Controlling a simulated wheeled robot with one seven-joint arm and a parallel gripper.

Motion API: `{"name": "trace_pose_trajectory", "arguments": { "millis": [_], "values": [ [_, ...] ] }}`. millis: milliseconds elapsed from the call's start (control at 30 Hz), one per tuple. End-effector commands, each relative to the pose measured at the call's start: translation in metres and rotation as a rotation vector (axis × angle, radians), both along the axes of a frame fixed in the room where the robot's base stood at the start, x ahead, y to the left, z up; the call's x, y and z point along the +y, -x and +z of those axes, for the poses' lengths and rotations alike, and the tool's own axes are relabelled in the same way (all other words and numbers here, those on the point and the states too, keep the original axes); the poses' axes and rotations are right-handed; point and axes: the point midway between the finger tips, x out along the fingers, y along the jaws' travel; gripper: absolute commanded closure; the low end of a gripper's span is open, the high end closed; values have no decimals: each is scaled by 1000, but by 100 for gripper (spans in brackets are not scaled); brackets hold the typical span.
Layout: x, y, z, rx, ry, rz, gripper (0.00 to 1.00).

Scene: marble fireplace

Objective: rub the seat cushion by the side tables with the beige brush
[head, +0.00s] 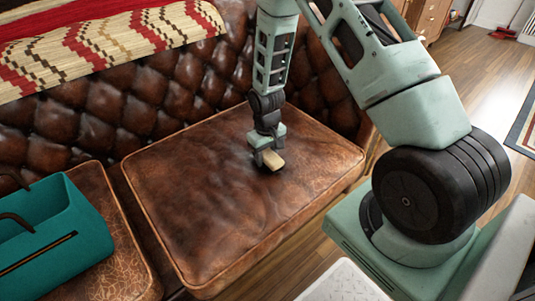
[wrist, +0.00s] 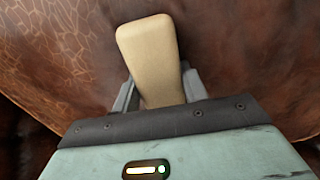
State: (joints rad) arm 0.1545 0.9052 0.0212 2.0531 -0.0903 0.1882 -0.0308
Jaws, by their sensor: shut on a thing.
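The seat cushion (head: 200,215) is brown leather with tan piping and lies flat on the tufted sofa. My gripper (head: 268,157) is over the back right part of this cushion, pointing down. It is shut on the beige brush (head: 273,160), which sits low at the cushion surface; I cannot tell for certain whether it touches. In the wrist view the brush (wrist: 150,55) stands out between the two grey fingers, with its smooth beige back showing. Its underside is hidden. The leather (wrist: 60,60) fills the background there.
A teal bag (head: 50,235) with dark handles rests on the neighbouring cushion (head: 115,245) at left. A red and cream patterned blanket (head: 100,40) covers the sofa's back. A white surface (head: 343,283) is at the bottom. Open wooden floor (head: 480,75) lies at right.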

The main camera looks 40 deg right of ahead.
Motion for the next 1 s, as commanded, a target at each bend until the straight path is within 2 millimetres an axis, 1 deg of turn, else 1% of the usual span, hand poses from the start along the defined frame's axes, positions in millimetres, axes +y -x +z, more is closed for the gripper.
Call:
{"name": "trace_pose_trajectory", "arguments": {
  "millis": [33,67,167,600,733,1000],
  "values": [
    [0,-3,22,-7,1,1,90],
    [1,-3,29,-7,1,1,90],
    [1,-4,34,-4,0,1,90],
    [4,-11,74,-4,0,2,90],
    [5,-12,80,-4,0,2,90],
    [5,-13,80,-4,0,2,90]
  ]
}}
